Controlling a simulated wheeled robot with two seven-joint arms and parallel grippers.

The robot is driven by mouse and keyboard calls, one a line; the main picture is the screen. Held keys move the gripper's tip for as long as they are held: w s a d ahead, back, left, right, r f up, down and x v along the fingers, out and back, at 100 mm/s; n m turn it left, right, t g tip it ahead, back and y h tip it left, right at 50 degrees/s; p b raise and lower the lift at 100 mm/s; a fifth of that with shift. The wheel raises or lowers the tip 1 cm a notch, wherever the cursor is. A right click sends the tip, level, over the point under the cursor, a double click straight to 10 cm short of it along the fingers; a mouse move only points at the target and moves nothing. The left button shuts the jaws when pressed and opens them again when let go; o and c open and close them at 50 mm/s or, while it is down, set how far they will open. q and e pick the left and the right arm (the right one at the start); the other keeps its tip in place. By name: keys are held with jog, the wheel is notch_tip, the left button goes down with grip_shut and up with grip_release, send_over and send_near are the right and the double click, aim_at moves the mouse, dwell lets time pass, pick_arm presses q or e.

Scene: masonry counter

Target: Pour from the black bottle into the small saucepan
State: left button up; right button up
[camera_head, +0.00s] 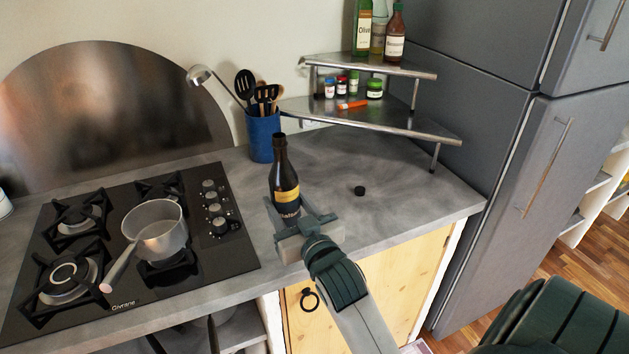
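The black bottle (284,172) is a dark, uncapped bottle with a gold and black label. It stands upright on the counter right of the stove, its base hidden behind my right gripper (289,207). The fingers of that gripper reach to both sides of the lower bottle; I cannot tell whether they press on it. The small saucepan (160,226) is light metal and sits on the front right burner. Its handle (119,270) points toward the front left. My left gripper is not in view.
A metal corner shelf (375,118) holds jars and bottles. The stove (225,262) has knobs between saucepan and bottle.

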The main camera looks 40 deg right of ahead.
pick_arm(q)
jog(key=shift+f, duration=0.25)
pick_arm(e)
jog(key=s+a+f+n+y, duration=0.1)
jog(key=s+a+n+y, duration=0.1)
jog(key=a, duration=1)
jog(key=shift+s+a+t+y, duration=0.2)
jog(key=shift+t+y, duration=0.1)
jog(key=shift+y, duration=0.4)
jog(key=shift+d, duration=0.1)
